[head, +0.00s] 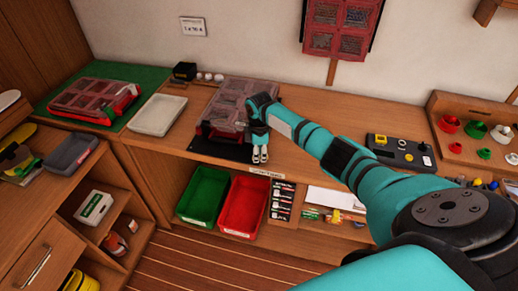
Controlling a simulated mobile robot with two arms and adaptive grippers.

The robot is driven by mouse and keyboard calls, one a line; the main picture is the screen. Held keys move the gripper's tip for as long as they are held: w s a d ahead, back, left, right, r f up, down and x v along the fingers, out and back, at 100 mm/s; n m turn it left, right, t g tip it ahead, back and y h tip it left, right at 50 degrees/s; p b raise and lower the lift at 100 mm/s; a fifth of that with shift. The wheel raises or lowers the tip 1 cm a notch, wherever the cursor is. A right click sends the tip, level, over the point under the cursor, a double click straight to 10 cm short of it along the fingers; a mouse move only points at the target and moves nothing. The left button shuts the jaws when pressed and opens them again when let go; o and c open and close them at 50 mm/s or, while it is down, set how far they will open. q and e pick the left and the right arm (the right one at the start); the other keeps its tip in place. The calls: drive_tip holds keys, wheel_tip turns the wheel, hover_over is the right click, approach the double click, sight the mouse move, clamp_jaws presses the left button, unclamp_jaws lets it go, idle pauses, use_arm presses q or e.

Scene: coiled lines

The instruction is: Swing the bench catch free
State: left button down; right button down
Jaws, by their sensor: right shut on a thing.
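My right gripper (260,155) reaches in from the right and points down at the front edge of the bench (300,107). Its fingers are closed on a small part there, which I take for the bench catch; the fingers and the distance hide its shape and angle. Just left of the gripper, a clear-lidded organiser case (228,104) with red and dark trim lies on a black mat (222,152). The gripper and wrist cover part of the case's right side. My left gripper is not in view.
Green (204,195) and red (243,207) bins sit on the shelf below the gripper. A pale tray (157,114) and a red case (95,101) lie to the left. A dark panel with knobs (401,153) lies right of my forearm. The bench between is mostly clear.

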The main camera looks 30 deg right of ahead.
drive_tip(key=shift+s+a+r+m+p, duration=0.1)
drive_tip(key=shift+m+p, duration=0.45)
drive_tip(key=shift+m, duration=0.45)
drive_tip(key=shift+s+a+m+p, duration=0.1)
drive_tip(key=shift+m+p, duration=0.45)
drive_tip(key=shift+m, duration=0.45)
drive_tip(key=c, duration=1.4)
unclamp_jaws()
drive_tip(key=shift+o, duration=0.2)
wheel_tip(320, 180, up, 12)
